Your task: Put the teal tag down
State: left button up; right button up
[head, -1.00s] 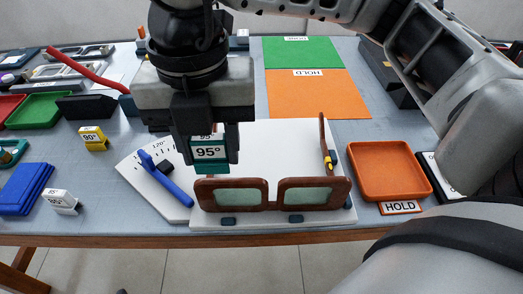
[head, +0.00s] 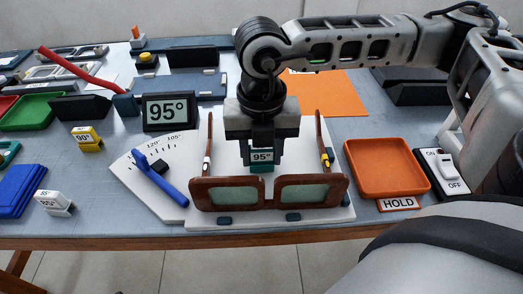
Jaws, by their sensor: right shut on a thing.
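The teal tag (head: 262,168), with a white 95° label, is held between the fingers of my right gripper (head: 262,157), which is shut on it. It is over the white board (head: 225,140), behind the brown eyeglass frame (head: 232,193) and between its two temples. The frame's front hides the area just below the tag, and I cannot tell whether the tag touches the board. My left gripper is not in view.
A 95° display (head: 166,111) stands behind the angle scale and blue pointer (head: 160,175). An orange tray (head: 386,168) with a HOLD label and an ON/OFF switch (head: 446,172) are at right. Yellow (head: 88,138) and white (head: 55,202) tags sit at left.

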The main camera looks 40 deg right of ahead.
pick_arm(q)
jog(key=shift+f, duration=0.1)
pick_arm(e)
jog(key=shift+f, duration=0.15)
jog(key=shift+f, duration=0.1)
jog(key=o, duration=0.9)
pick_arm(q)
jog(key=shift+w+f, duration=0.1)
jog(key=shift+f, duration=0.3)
pick_arm(e)
jog(key=shift+o, duration=0.2)
jog(key=shift+r, duration=0.45)
notch_tip(320, 180, up, 11)
jog(key=shift+f+p, duration=0.15)
jog(key=shift+p, duration=0.5)
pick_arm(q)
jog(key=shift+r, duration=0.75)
pick_arm(e)
jog(key=shift+r, duration=0.45)
